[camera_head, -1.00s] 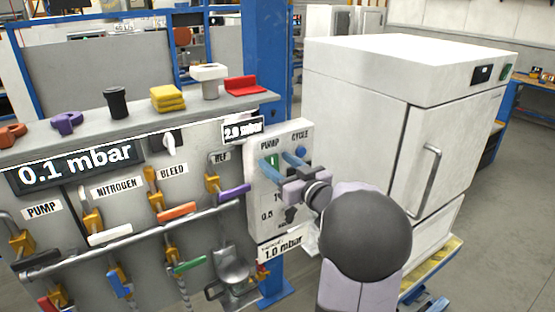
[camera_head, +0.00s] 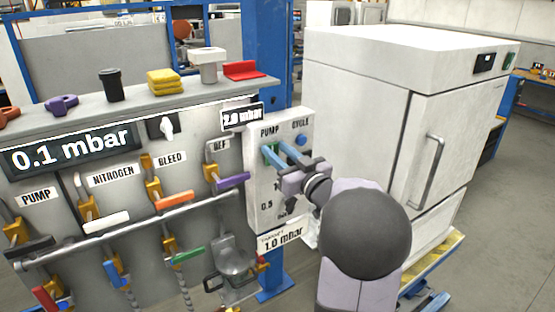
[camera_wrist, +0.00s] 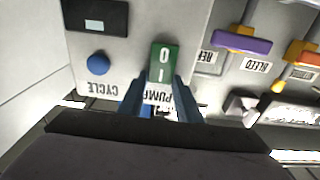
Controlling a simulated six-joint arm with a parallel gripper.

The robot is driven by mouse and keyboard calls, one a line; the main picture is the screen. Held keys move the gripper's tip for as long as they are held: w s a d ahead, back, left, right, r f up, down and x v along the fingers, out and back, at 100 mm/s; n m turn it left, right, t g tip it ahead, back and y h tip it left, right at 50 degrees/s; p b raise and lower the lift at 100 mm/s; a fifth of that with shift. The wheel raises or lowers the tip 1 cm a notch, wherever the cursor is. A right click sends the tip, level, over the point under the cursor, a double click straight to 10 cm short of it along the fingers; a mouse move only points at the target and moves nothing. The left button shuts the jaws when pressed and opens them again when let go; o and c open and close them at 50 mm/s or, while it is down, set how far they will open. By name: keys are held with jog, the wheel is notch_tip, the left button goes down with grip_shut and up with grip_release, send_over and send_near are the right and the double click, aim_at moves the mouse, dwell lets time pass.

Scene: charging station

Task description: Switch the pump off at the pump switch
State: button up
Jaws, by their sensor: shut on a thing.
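The pump switch (camera_head: 268,154) is a green rocker under the PUMP label on the pale control box. In the wrist view the rocker (camera_wrist: 164,61) appears upside down, marked O and I, with the I end nearer my gripper. My gripper (camera_head: 279,152) reaches the box from the right, with its blue fingers at the switch. The fingers partly hide the PUMP label there.
A blue CYCLE button (camera_head: 302,141) sits right beside the switch, close to my fingers. A dial lower on the box is mostly hidden by my gripper. The valve panel (camera_head: 200,148) with coloured handles is to the left. A white oven (camera_head: 365,110) stands to the right.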

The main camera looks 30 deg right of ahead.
jog(key=shift+s+f+t+b, duration=0.15)
jog(key=shift+f+t+b, duration=0.6)
jog(key=shift+b, duration=2.1)
jog(key=shift+r+t+b, duration=0.35)
jog(key=shift+t+b, duration=0.1)
jog(key=shift+b, duration=0.3)
jog(key=shift+r, duration=0.1)
jog(key=o, duration=1)
jog(key=shift+o, duration=0.2)
jog(key=shift+s, duration=0.1)
jog(key=b+v, duration=0.3)
jog(key=v, duration=0.4)
jog(key=shift+s, duration=0.15)
